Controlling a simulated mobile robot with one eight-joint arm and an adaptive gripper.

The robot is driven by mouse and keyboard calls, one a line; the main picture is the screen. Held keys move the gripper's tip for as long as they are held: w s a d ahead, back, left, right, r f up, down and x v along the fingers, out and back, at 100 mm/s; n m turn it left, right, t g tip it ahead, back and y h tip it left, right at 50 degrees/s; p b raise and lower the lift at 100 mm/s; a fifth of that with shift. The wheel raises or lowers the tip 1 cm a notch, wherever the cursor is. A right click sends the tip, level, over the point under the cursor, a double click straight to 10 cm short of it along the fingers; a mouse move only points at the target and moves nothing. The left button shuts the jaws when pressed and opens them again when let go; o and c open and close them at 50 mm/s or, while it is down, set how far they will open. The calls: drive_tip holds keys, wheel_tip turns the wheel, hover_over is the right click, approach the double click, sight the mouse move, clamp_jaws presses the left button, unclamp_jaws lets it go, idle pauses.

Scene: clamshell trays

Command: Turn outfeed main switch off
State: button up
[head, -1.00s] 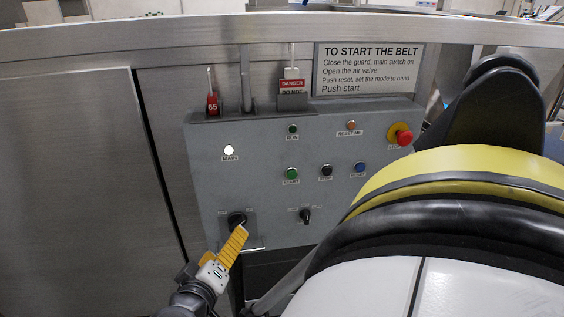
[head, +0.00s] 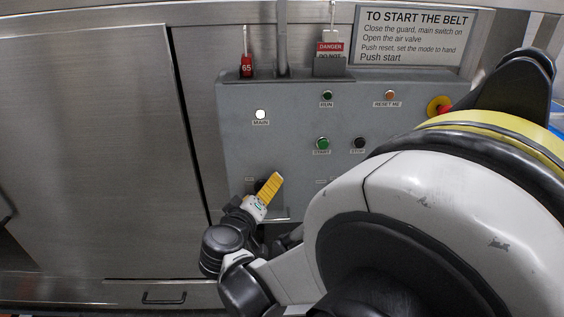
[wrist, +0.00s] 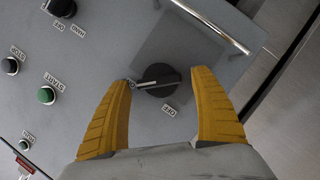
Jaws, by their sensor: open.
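The main switch, a black rotary knob (wrist: 170,77) on a dark square plate, shows in the wrist view. Its pale pointer line points left, towards a small label half hidden by a finger. An OFF label (wrist: 169,111) sits just below the knob. My gripper (wrist: 162,79) is open, with one yellow finger on each side of the knob and gaps visible between. In the head view my gripper (head: 273,186) covers the switch at the lower left of the grey control panel (head: 290,130). The white MAIN lamp (head: 260,114) above it looks lit.
A metal handle bar (wrist: 212,28) stands out beside the switch plate. A second black knob (wrist: 61,7) and the green START button (wrist: 46,95) are on the same panel.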

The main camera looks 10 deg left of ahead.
drive_tip(key=c, duration=1.2)
drive_tip(key=shift+f, duration=0.1)
drive_tip(key=n+t+h+b, duration=0.1)
drive_tip(key=n+b, duration=0.1)
drive_tip(key=n, duration=0.1)
drive_tip(key=shift+a+f, duration=0.1)
drive_tip(key=shift+f, duration=0.05)
drive_tip(key=n+t+h+b, duration=0.1)
drive_tip(key=n, duration=0.3)
drive_tip(key=shift+t, duration=0.4)
drive_tip(key=n+t, duration=0.1)
drive_tip(key=n, duration=0.3)
drive_tip(key=shift+f+t, duration=0.15)
drive_tip(key=shift+t, duration=0.25)
drive_tip(key=shift+n+t+y, duration=0.4)
drive_tip(key=shift+n+t, duration=0.05)
drive_tip(key=shift+n, duration=1.1)
drive_tip(key=shift+n+t+y, duration=0.4)
drive_tip(key=shift+n+t, duration=0.05)
drive_tip(key=shift+n, duration=1.1)
drive_tip(key=o, duration=1.2)
